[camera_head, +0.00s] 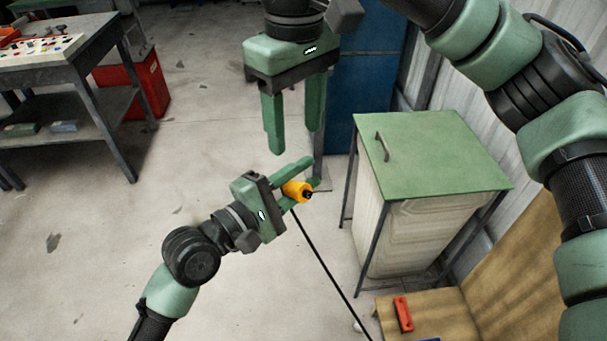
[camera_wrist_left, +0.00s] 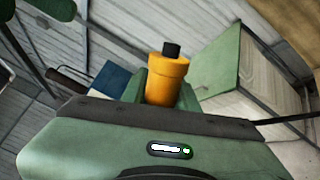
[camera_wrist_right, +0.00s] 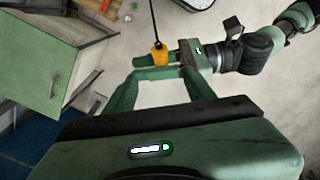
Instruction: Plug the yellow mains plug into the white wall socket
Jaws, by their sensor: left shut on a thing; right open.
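The yellow mains plug (camera_head: 294,190) is held between the fingers of my left gripper (camera_head: 302,181), in the air over the floor. Its black end faces right in the head view. A black cord (camera_head: 330,267) runs from it down to the right. In the left wrist view the plug (camera_wrist_left: 167,82) stands between the fingers, black end away from the palm. My right gripper (camera_head: 295,139) is open and empty, pointing down just above the left one. In the right wrist view the plug (camera_wrist_right: 159,57) shows beyond its fingers, apart from them. I cannot make out the white wall socket.
A green-topped cabinet (camera_head: 445,150) stands to the right by the corrugated wall. A wooden surface (camera_head: 440,305) with a red-orange item (camera_head: 403,313) is at lower right. A blue panel (camera_head: 365,75) stands behind. A workbench (camera_head: 85,50) and red box (camera_head: 150,85) are at left. Floor between is clear.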

